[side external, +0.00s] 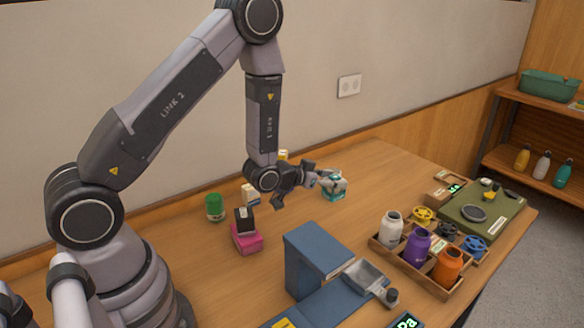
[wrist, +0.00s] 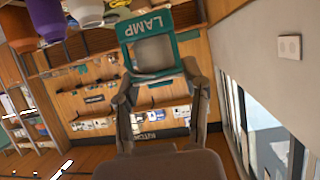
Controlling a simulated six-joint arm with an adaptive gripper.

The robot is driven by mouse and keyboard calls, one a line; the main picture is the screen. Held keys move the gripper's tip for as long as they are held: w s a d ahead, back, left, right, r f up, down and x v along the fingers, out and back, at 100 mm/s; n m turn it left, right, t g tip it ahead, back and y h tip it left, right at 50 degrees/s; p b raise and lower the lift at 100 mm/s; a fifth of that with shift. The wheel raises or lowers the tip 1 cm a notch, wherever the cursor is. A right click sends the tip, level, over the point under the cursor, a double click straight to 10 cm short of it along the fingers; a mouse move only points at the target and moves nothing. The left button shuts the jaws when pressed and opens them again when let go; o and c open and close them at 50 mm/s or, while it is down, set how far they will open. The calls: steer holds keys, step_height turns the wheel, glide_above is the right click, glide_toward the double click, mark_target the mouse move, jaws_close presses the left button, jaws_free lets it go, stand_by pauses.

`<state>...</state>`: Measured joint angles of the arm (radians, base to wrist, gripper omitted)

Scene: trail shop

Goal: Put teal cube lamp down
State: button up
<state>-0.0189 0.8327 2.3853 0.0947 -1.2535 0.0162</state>
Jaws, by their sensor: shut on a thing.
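The teal cube lamp (side external: 334,187) is held between the fingers of my gripper (side external: 327,179), near the back middle of the table. In the wrist view, the lamp (wrist: 131,29) shows a teal frame with the word LAMP and a pale square face. The fingertips of my gripper (wrist: 155,80) press on its lower sides. In the side view the fingers partly cover the lamp. I cannot tell whether its underside touches the table.
A wooden tray (side external: 443,293) with white, purple and orange bottles stands to the right. A blue box-shaped stand (side external: 304,264) is in front. A pink block (side external: 246,238) with a black box on it and a green can (side external: 214,207) are to the left. Bare wood (side external: 380,165) lies behind the lamp.

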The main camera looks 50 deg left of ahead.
steer(key=s+a+f+m+g+h, duration=0.1)
steer(key=s+a+f+m+h, duration=0.2)
steer(key=s+a, duration=0.9)
steer(key=shift+h, duration=0.5)
steer(key=w+a+f, duration=0.1)
steer(key=w+f, duration=0.1)
steer(key=w, duration=0.2)
steer(key=w+a+f, duration=0.1)
steer(key=w+f, duration=0.2)
steer(key=w, duration=0.1)
steer(key=w+a+f, duration=0.1)
steer(key=w+f, duration=0.2)
steer(key=w, duration=0.1)
steer(key=shift+f, duration=0.15)
steer(key=shift+w+a+f, duration=0.1)
steer(key=shift+w+f, duration=0.05)
steer(key=shift+f, duration=0.75)
steer(key=shift+w+f, duration=0.1)
steer(key=shift+f, duration=0.75)
steer(key=shift+f, duration=0.15)
steer(key=o, duration=1.2)
